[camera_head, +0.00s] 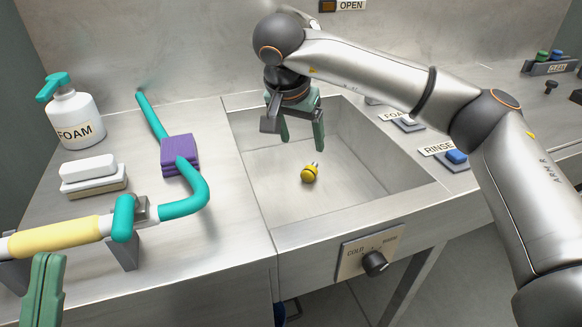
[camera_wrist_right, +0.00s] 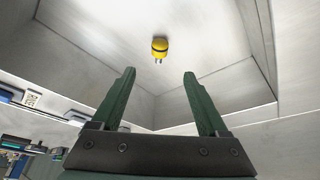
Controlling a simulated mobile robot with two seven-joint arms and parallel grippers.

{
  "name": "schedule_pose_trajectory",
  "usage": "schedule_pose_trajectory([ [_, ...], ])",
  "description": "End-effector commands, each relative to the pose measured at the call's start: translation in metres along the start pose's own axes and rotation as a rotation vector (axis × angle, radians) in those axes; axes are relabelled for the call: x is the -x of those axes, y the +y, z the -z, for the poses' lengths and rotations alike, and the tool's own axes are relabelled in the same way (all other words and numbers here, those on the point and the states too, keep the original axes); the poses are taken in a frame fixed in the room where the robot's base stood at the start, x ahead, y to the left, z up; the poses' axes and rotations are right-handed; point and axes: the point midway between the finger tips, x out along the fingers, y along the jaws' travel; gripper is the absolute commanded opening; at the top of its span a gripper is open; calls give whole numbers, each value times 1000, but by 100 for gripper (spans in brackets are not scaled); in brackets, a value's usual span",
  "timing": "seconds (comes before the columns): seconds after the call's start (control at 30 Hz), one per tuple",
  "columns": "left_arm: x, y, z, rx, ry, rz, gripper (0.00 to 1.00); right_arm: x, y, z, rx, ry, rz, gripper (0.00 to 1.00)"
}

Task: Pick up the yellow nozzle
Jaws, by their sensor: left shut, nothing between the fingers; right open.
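The yellow nozzle (camera_head: 309,174) lies on the floor of the steel sink, with its thin metal prongs pointing up and to the right in the head view. It also shows in the right wrist view (camera_wrist_right: 160,46), beyond the fingertips and between their lines. My right gripper (camera_head: 303,145) is open and empty. It hangs over the sink with its green fingers pointing down, above the nozzle and apart from it. In the right wrist view its fingers (camera_wrist_right: 160,75) are spread wide. My left gripper (camera_head: 45,290) is at the lower left corner, shut and far from the sink.
The sink rim (camera_head: 262,218) surrounds the nozzle. A teal hose with a yellow grip (camera_head: 55,238), purple sponges (camera_head: 180,155), a FOAM bottle (camera_head: 75,120) and white bars (camera_head: 90,172) occupy the left counter. A knob (camera_head: 375,262) is on the front; the RINSE button (camera_head: 456,157) is on the right.

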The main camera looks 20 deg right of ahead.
Motion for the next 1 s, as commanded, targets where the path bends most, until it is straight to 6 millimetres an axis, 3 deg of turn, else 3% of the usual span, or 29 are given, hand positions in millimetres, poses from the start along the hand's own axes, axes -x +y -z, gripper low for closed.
schedule_pose_trajectory([
  [0.17, 3, 2, -2, 4, 0, 0, 0, -10, 1, -1, -2, -1, -2, 77],
  [0.4, 12, 7, -12, 23, -3, -2, 0, -54, 1, -1, -2, -2, -3, 77],
  [0.77, 18, 11, -17, 40, -4, -2, 0, -83, 2, 0, -1, 0, -1, 77],
  [1.0, 28, 17, -28, 64, -7, 2, 0, -119, 5, 0, -1, -1, -2, 77],
])
